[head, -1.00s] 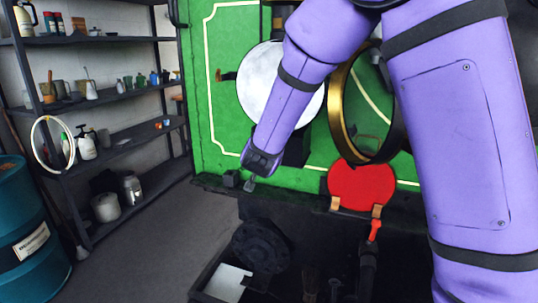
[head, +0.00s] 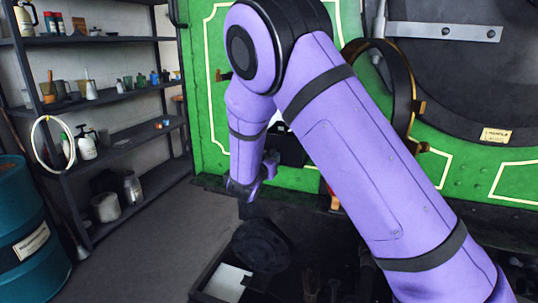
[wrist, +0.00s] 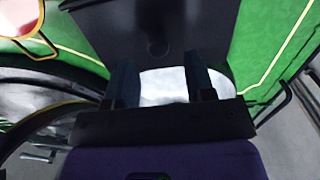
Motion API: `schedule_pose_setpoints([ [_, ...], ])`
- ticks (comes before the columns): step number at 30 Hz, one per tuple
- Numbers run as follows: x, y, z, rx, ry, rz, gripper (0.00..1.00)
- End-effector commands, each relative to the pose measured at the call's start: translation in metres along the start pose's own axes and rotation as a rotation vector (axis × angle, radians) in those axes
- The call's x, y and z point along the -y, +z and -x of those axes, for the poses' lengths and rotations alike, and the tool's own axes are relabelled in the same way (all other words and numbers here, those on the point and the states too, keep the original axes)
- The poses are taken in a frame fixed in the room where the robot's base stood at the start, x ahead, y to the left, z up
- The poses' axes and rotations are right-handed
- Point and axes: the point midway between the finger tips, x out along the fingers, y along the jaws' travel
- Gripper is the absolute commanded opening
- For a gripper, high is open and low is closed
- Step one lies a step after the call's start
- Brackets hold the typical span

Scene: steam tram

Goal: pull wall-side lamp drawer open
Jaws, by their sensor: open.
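In the head view my gripper (head: 254,186) hangs low in front of the green tram front, left of a black lamp part (head: 290,150). In the wrist view my gripper (wrist: 163,88) is open, with a finger on each side of a bright white rounded surface (wrist: 163,86). A dark box-like part (wrist: 150,25) with a small round mark fills the view beyond the fingers. I cannot tell whether this is the drawer or whether the fingers touch it. My arm hides most of the lamp in the head view.
A gold-rimmed ring (head: 408,100) stands out from the green front (head: 212,100), right of my arm. Shelves (head: 110,140) with bottles and cans line the left wall, and a teal barrel (head: 25,250) stands at the lower left. The floor (head: 165,235) between is clear.

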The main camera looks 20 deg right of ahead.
Motion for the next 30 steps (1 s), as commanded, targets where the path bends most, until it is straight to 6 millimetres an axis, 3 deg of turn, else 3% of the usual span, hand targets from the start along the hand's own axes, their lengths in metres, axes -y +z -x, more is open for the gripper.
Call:
schedule_pose_setpoints([
  [3, 0.000, 0.000, -0.018, 0.000, 0.000, 0.000, 0.49],
  [9, 0.001, 0.000, -0.035, 0.001, -0.002, 0.000, 0.49],
  [19, 0.001, 0.000, -0.038, 0.001, -0.002, 0.000, 0.49],
  [20, 0.001, 0.000, -0.038, 0.001, -0.002, 0.000, 0.47],
  [26, 0.001, 0.000, -0.038, 0.001, -0.003, 0.000, 0.01],
  [30, 0.001, 0.000, -0.037, 0.001, -0.004, -0.001, 0.00],
])
